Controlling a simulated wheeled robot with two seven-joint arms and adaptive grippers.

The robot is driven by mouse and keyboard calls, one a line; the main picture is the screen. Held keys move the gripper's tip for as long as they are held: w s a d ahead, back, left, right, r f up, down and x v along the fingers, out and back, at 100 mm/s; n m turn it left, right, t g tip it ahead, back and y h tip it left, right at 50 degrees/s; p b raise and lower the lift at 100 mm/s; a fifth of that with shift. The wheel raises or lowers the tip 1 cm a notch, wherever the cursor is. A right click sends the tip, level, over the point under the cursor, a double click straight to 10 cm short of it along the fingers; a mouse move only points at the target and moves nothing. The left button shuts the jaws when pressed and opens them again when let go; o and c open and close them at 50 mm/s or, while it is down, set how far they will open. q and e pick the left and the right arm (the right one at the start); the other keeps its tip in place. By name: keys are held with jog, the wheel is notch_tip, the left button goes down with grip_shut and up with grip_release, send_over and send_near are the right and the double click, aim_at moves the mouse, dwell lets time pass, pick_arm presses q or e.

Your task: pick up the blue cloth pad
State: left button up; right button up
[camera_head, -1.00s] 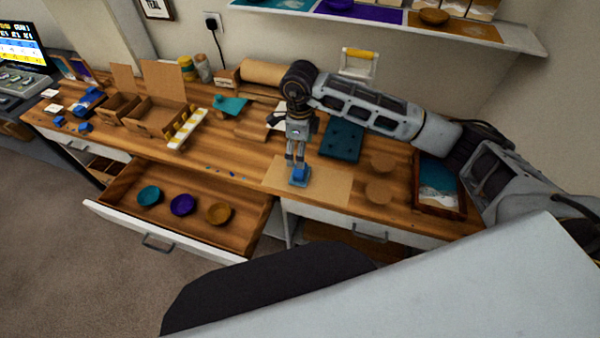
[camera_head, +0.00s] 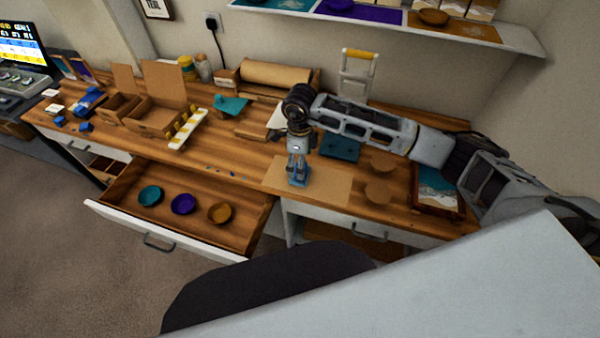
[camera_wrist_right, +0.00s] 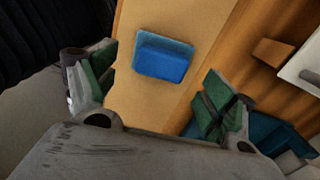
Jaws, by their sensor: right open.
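The blue cloth pad (camera_wrist_right: 162,62) lies on a tan sheet (camera_wrist_right: 200,20) on the wooden bench. It has a raised brighter blue block on a flatter blue base. In the head view the pad (camera_head: 299,182) is mostly hidden behind my right gripper (camera_head: 298,172), which points down over it. In the right wrist view my right gripper (camera_wrist_right: 155,100) is open, with green-padded fingers on either side of the pad's line and nothing between them. The pad appears beyond the fingertips; I cannot tell the exact gap. My left gripper is not in view.
An open drawer (camera_head: 240,232) with teal, purple and amber bowls juts out at the front left. A dark teal slab (camera_head: 341,146) lies behind the tan sheet. Round cork discs (camera_head: 378,190) and a framed picture (camera_head: 438,186) lie to the right. A shelf (camera_head: 515,38) hangs above.

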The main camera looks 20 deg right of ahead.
jog(key=shift+w+f+p, duration=0.1)
jog(key=shift+f+p, duration=0.25)
jog(key=shift+f, duration=1.85)
jog(key=c, duration=1.1)
jog(key=shift+r, duration=0.15)
jog(key=shift+r+b, duration=0.5)
jog(key=shift+r, duration=4.4)
